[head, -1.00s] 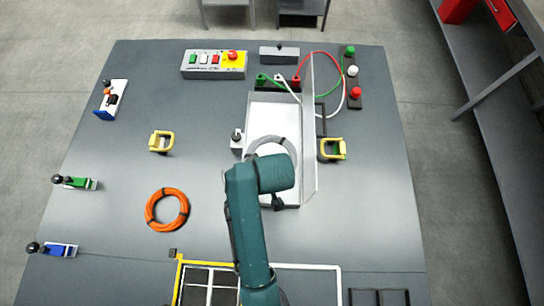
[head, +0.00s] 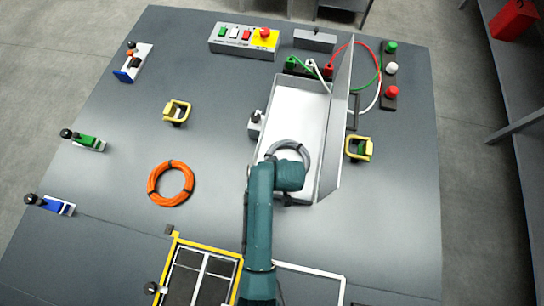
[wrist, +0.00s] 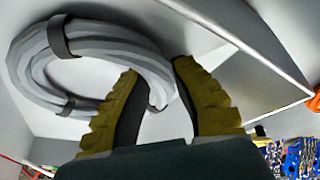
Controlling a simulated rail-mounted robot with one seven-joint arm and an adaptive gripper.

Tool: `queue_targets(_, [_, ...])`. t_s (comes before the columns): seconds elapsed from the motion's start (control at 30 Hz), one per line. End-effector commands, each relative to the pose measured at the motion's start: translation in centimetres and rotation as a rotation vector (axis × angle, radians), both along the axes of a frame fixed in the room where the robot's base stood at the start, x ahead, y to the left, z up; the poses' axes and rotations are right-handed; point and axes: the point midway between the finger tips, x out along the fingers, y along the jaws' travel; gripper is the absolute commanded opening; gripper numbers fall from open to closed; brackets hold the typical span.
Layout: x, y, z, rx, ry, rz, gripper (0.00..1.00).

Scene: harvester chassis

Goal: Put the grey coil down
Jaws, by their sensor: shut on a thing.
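The grey coil (head: 303,152) is over the near half of the white tray (head: 300,102) in the head view. In the wrist view the coil (wrist: 108,40) is a thick grey ring with dark bands. My gripper (wrist: 157,76) has its two yellow fingers shut on the coil's near side. In the head view my teal arm hides the fingers and part of the coil. I cannot tell whether the coil touches the tray floor.
A tall thin panel (head: 337,125) stands along the tray's right side. A small grey block with a knob (head: 255,124) is at its left. An orange coil (head: 171,184) lies to the left. Yellow handles (head: 176,112) and (head: 358,149) flank the tray. Cables run behind it.

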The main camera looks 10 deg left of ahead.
Motion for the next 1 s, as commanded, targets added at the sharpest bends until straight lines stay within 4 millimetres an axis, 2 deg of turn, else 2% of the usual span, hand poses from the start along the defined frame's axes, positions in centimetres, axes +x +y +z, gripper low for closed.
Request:
queue_targets(0.1, [0.1, 0.0, 0.2, 0.000, -0.004, -0.001, 0.00])
queue_targets(0.13, [0.0, 0.0, 0.1, 0.000, 0.000, 0.000, 0.30])
queue_targets(0.2, [0.0, 0.0, 0.1, 0.000, 0.000, -0.001, 0.43])
queue_targets(0.23, [0.0, 0.0, 0.1, 0.000, 0.000, 0.000, 0.46])
queue_targets(0.57, [-0.1, -0.1, 0.6, 0.000, 0.000, 0.000, 0.46])
queue_targets(0.67, [-0.5, -0.5, 2.0, 0.000, -0.003, -0.002, 0.46])
queue_targets(0.9, [-2.3, -1.8, 7.6, 0.002, -0.004, -0.002, 0.46])
queue_targets(1.0, [-3.0, -2.3, 9.4, 0.001, -0.002, -0.001, 0.46])
